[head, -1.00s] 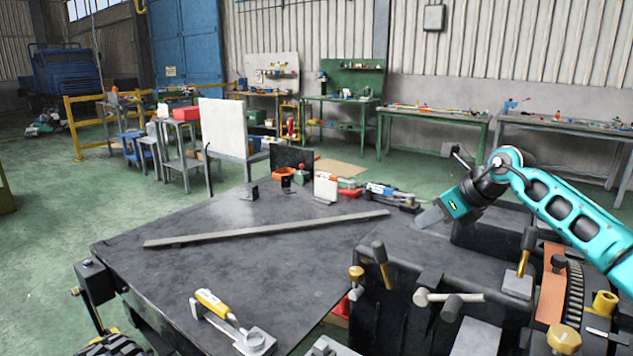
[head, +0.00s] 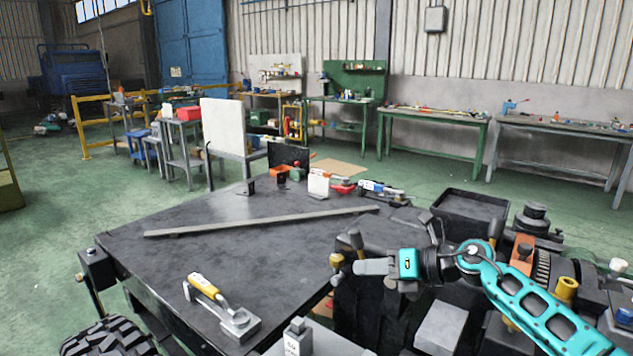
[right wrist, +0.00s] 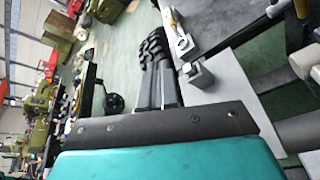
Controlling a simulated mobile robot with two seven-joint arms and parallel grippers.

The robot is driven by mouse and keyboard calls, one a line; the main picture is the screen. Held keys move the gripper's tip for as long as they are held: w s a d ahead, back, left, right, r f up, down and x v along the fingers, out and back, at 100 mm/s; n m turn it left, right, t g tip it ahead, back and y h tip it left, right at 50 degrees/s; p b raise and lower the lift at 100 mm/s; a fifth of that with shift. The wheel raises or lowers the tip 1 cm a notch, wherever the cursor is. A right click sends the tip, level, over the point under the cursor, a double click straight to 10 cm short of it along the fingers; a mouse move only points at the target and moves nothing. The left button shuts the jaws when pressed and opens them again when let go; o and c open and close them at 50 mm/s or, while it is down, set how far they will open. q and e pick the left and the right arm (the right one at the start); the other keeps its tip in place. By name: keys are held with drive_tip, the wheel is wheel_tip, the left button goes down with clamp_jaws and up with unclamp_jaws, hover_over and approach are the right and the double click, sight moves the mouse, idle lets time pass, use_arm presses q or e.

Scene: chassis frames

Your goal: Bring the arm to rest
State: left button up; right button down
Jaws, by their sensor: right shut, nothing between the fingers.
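My right arm, teal and black, comes in from the right in the head view. Its gripper (head: 372,267) is shut and empty, pointing left above the dark machine beside the table's right edge. In the right wrist view, the teal and dark gripper body fills the bottom of the picture, and nothing shows held. My left gripper is not in view.
The dark table (head: 225,255) carries a long flat bar (head: 260,222) and a yellow-handled tool (head: 212,300) near its front. A black tray (head: 470,206) and the machine's levers stand close around the right arm. Open green floor lies left of the table.

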drive_tip(key=s+a+f+m+t, duration=0.3)
drive_tip(key=s+f+m+t, duration=0.5)
drive_tip(key=m, duration=0.9)
drive_tip(key=s+d+f+m+g+h, duration=0.1)
drive_tip(key=s+d+f+m+h, duration=0.4)
drive_tip(key=s+f+m, duration=0.3)
drive_tip(key=s+d+f+m+g+h, duration=0.2)
drive_tip(key=s+d+f+m+h, duration=0.3)
drive_tip(key=s+f+m, duration=0.4)
drive_tip(key=s+d+m, duration=0.1)
drive_tip(key=s+m, duration=0.3)
drive_tip(key=s, duration=0.1)
drive_tip(key=shift+s+m+g, duration=0.3)
drive_tip(key=shift+s, duration=0.1)
